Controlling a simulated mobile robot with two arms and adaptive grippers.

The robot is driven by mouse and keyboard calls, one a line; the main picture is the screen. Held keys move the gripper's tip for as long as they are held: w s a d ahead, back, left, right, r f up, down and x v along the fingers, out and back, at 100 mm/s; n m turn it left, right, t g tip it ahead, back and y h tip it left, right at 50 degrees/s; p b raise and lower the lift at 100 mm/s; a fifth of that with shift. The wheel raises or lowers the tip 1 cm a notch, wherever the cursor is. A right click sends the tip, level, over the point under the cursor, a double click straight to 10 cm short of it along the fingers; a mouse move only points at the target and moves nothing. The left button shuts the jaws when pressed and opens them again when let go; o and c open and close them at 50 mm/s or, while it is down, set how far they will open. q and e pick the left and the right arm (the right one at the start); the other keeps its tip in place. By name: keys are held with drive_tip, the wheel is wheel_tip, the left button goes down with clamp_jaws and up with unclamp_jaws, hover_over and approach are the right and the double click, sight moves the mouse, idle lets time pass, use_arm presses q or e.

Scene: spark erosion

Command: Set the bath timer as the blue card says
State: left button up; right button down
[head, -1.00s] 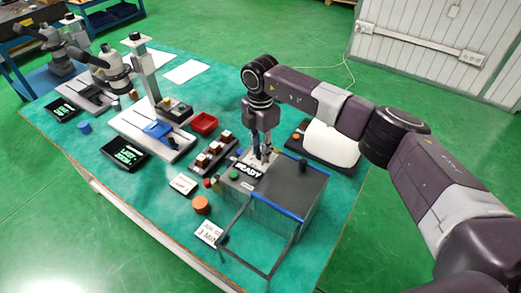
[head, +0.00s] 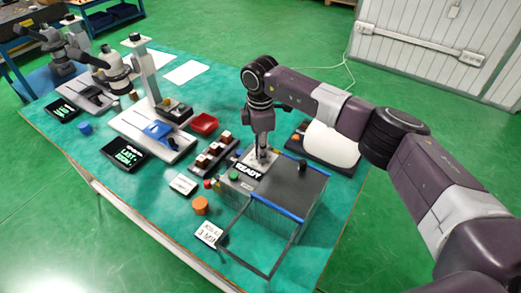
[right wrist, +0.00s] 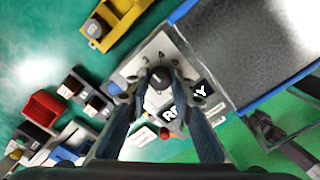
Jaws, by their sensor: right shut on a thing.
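The timer dial, a dark round knob (right wrist: 160,78), stands on a pale panel (right wrist: 150,50) with small marks around it. My right gripper (head: 262,156) points down at this panel, with its fingers (right wrist: 160,98) shut on the knob. A black READY display (head: 248,171) is beside the knob, partly covered by a finger in the right wrist view. The panel belongs to a grey-topped bath box (head: 290,185) with a blue edge. A white card (head: 209,233) with dark print lies at the table's front edge. I cannot make out a blue card. My left gripper is not in view.
A pale card (head: 184,184), an orange round piece (head: 200,205) and a dark block rack (head: 212,157) lie left of the box. A red tray (head: 204,123) and a stand with a blue block (head: 158,130) are further left. An open dark frame (head: 255,265) juts from the box front.

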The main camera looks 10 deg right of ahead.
drive_tip(key=shift+w+r, duration=0.1)
drive_tip(key=c, duration=1.7)
unclamp_jaws()
wheel_tip(320, 180, up, 12)
drive_tip(key=shift+f, duration=0.1)
